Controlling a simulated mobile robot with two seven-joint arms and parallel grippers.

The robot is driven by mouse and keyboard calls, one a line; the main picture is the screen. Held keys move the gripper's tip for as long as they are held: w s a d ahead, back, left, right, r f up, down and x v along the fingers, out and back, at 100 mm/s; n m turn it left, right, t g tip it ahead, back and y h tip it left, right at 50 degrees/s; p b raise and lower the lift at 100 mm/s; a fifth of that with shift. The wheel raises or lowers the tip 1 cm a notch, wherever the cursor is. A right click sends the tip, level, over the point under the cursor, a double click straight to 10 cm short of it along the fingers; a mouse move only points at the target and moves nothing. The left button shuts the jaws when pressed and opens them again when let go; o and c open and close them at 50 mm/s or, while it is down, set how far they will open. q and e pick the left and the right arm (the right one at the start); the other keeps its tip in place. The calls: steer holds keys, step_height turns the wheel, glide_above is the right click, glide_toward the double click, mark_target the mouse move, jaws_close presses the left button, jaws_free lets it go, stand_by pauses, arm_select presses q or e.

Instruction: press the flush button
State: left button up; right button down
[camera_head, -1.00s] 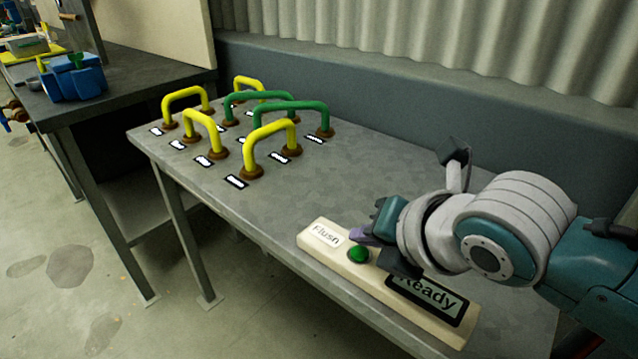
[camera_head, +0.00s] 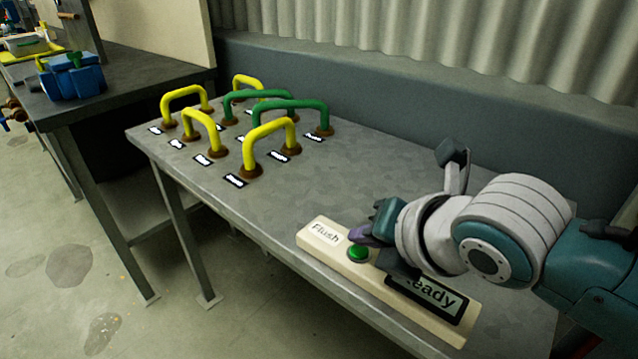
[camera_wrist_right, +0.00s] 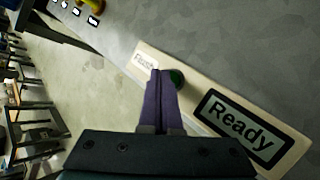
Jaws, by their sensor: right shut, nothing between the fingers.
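The green flush button (camera_head: 358,253) sits on a cream control panel (camera_head: 440,325) beside the label "Flush". A dark-framed display on the panel reads "Ready". My right gripper (camera_head: 356,236) is shut and empty, its purple fingertips just above or at the button in the head view. In the right wrist view the shut fingers (camera_wrist_right: 160,75) partly cover the green button (camera_wrist_right: 177,77); whether they touch it I cannot tell. My left gripper is in neither view.
The panel lies on a grey metal table (camera_head: 240,208). Several yellow and green handles (camera_head: 290,106) with small labels stand at its far left. A dark bench (camera_head: 130,75) with a blue object (camera_head: 75,80) is further left. A wall runs behind the table.

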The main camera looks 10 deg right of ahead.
mark_target(363, 257)
steer(key=shift+f, duration=0.2)
steer(key=shift+f, duration=0.1)
steer(key=shift+f+b, duration=0.3)
steer(key=shift+f, duration=0.1)
stand_by(0.5)
steer(key=shift+r, duration=0.1)
steer(key=shift+r+p, duration=0.75)
steer(key=shift+p, duration=0.3)
steer(key=shift+r, duration=0.1)
step_height(363, 257, up, 5)
steer(key=p, duration=0.5)
steer(key=shift+p, duration=0.35)
